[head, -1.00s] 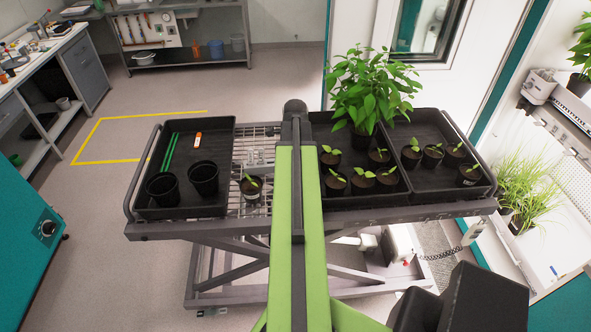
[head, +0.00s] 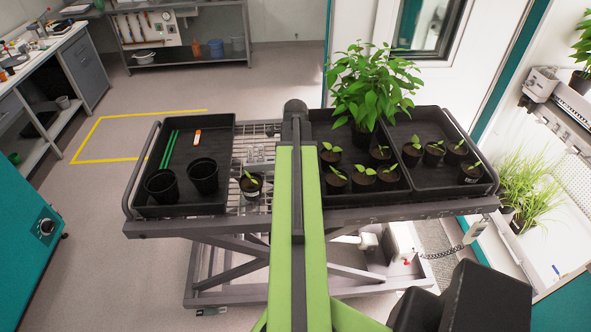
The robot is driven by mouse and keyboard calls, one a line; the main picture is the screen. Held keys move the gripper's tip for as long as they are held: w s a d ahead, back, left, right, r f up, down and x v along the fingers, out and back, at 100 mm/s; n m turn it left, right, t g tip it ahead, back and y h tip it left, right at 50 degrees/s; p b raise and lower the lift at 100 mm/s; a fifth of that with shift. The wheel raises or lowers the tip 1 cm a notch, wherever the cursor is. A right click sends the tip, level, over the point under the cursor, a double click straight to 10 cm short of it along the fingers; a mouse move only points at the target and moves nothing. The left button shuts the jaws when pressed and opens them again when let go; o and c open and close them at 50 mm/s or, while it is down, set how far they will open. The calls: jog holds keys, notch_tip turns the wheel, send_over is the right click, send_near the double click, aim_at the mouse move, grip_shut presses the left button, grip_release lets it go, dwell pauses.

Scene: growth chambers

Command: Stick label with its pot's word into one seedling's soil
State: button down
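Several seedlings in small dark pots stand on the cart. One seedling pot (head: 251,186) with a pale band stands alone on the wire rack between the trays. Several more, such as one seedling (head: 336,180), stand in the middle tray (head: 392,197). Others, such as one seedling with pale marks on its pot (head: 471,173), stand in the right tray (head: 481,191). An orange and white item (head: 197,136) lies in the left tray (head: 212,130); I cannot tell whether it is a label. No words are readable. My gripper does not show; my green arm hides the cart's middle.
Two empty black pots (head: 203,177) and green sticks (head: 169,149) are in the left tray. A tall leafy plant (head: 367,92) stands at the back of the middle tray. A teal cabinet (head: 30,235) is at left. Open floor (head: 110,240) lies left of the cart.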

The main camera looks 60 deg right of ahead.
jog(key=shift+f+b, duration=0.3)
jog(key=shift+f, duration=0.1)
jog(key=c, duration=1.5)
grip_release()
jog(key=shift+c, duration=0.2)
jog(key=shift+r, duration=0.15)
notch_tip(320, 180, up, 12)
jog(key=p, duration=1.2)
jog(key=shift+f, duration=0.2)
